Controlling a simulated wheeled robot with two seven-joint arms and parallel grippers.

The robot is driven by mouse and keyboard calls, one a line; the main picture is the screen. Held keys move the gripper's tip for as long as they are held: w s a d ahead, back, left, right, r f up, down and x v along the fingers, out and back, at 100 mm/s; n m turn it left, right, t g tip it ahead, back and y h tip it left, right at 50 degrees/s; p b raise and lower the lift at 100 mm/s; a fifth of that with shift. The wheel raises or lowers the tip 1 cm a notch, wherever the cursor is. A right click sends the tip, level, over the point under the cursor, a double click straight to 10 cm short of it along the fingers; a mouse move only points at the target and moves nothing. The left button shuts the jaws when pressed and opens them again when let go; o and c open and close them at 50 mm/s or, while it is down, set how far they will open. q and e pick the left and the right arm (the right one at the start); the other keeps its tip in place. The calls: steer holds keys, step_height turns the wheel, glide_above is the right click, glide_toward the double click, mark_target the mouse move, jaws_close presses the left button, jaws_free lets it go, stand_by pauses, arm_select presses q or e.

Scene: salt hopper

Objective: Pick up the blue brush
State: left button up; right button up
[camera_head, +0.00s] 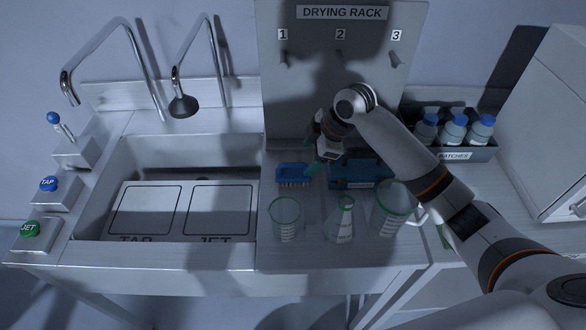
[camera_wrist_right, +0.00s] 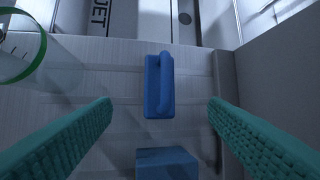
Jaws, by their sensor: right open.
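The blue brush (camera_head: 293,181) lies on the worktop right of the sink, bristles towards the front. In the right wrist view the brush (camera_wrist_right: 153,90) shows its blue back and raised handle, centred between the fingers and apart from both. My right gripper (camera_head: 317,157) is open and empty, above and just right of the brush in the head view. Its green ridged fingers (camera_wrist_right: 160,104) stand wide apart on either side of the brush in the wrist view. My left gripper is not in view.
Glassware with green rims, including a beaker (camera_head: 285,222) and a flask (camera_head: 341,222), stands in front of the brush. A blue box (camera_head: 345,184) sits to its right. The drying rack (camera_head: 300,90) rises behind. The sink (camera_head: 130,165) lies left.

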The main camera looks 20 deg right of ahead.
mark_target(295, 173)
steer(key=x, duration=0.3)
steer(key=shift+s+a+f+p, duration=0.1)
steer(key=shift+s+a+p, duration=0.1)
steer(key=shift+p, duration=0.1)
steer(key=p+x, duration=0.1)
steer(key=x, duration=0.3)
steer(key=shift+w+f+p, duration=0.25)
steer(key=shift+f+p, duration=0.1)
steer(key=shift+p, duration=0.05)
steer(key=shift+w+a+f, duration=0.1)
steer(key=shift+f, duration=0.25)
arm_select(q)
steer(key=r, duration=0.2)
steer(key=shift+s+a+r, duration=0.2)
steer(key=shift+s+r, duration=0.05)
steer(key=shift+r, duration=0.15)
arm_select(e)
steer(key=shift+c, duration=0.5)
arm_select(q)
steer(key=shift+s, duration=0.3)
arm_select(e)
steer(key=c, duration=1)
